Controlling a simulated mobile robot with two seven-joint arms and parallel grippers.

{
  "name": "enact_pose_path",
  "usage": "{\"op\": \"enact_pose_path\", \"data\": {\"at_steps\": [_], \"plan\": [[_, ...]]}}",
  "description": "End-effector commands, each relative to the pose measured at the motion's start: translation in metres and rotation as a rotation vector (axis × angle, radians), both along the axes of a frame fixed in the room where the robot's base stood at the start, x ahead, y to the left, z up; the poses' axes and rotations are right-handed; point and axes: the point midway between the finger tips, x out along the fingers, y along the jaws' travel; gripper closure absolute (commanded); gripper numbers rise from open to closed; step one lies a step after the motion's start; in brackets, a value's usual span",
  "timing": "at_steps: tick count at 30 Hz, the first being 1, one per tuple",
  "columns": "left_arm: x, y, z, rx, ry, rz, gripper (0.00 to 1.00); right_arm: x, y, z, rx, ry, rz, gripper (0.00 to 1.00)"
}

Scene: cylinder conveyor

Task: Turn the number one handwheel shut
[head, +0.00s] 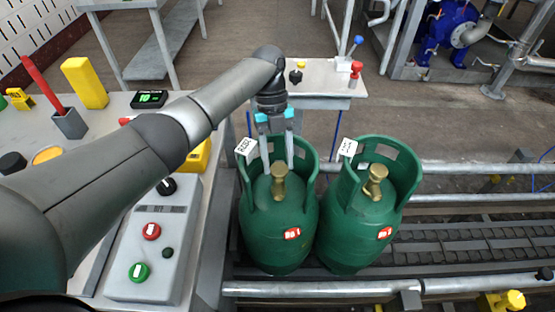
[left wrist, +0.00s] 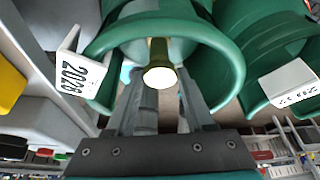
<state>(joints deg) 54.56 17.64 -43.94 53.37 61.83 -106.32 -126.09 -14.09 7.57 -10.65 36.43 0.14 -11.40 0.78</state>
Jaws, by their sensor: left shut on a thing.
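The number one cylinder (head: 278,230) is green, with a red label and an open collar, and stands upright at the left of the pair. Its brass valve top, the handwheel (head: 279,182), shows inside the collar. In the left wrist view the brass handwheel (left wrist: 159,75) is between the two fingers. My left gripper (head: 278,164) reaches down into the collar from the far side, its fingers shut on the handwheel. The exact finger contact is partly hidden. My right gripper is not in view.
A second green cylinder (head: 362,225) stands close at the right on the conveyor (head: 460,245). A control box (head: 150,260) with buttons is at the left. A small side table (head: 325,85) stands behind. White tags hang on both collars.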

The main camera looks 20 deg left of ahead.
Motion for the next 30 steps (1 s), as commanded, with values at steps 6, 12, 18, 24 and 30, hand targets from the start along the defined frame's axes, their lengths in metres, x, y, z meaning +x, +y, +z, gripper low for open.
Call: {"op": "enact_pose_path", "data": {"at_steps": [6,12,18,24,30], "plan": [[0.0,0.0,0.0,0.0,0.001,-0.007,1.0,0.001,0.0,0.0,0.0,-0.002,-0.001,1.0],[-0.001,0.0,0.0,-0.001,0.001,-0.005,0.38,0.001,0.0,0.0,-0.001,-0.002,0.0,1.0],[0.0,0.0,0.0,-0.001,0.001,-0.004,0.17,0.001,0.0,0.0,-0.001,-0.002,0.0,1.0],[0.0,0.0,0.0,-0.001,0.001,-0.003,0.17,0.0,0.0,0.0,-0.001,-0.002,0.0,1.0],[0.005,0.002,0.013,-0.002,-0.002,-0.001,0.17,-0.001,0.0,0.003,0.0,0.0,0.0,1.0]]}}
